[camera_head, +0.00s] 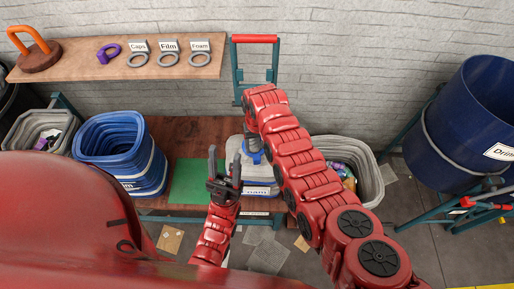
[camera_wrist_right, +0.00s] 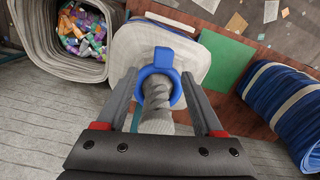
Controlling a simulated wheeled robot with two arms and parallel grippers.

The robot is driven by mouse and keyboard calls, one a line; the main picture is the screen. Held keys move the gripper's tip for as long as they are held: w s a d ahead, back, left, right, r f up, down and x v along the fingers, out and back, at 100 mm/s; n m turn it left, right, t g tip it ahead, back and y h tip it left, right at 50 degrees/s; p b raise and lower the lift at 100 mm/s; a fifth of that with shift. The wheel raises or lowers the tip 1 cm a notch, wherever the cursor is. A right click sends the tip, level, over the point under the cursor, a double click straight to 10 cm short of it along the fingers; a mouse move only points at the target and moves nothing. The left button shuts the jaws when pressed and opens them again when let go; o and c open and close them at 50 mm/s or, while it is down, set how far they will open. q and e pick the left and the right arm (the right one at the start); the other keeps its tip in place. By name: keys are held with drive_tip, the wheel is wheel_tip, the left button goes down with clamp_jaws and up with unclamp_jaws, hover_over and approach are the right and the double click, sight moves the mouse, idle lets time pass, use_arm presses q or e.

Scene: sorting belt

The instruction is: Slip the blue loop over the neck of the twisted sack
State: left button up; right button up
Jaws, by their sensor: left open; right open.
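The pale sack (camera_head: 258,179) stands on the brown bench, its grey twisted neck (camera_wrist_right: 156,115) pointing up. The blue loop (camera_wrist_right: 146,73) is around the neck, low down near the sack's body, with its blue tab (camera_wrist_right: 163,57) lying toward the sack. The neck passes through it toward my right wrist camera. My right gripper (camera_wrist_right: 159,75) is open, one finger on each side of loop and neck; in the head view it is mostly hidden by my right arm. My left gripper (camera_head: 224,160) is open and empty, just left of the sack.
A green mat (camera_head: 187,190) and blue sack or bin (camera_head: 150,172) lie left of the sack. A grey bin (camera_head: 371,180) of colourful scraps is at right. A shelf (camera_head: 75,72) behind holds a purple loop (camera_head: 103,56), grey rings and an orange handle. A blue drum (camera_head: 455,135) stands far right.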

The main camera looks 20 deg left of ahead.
wheel_tip(320, 180, up, 15)
drive_tip(key=shift+f, duration=0.2)
idle(0.6)
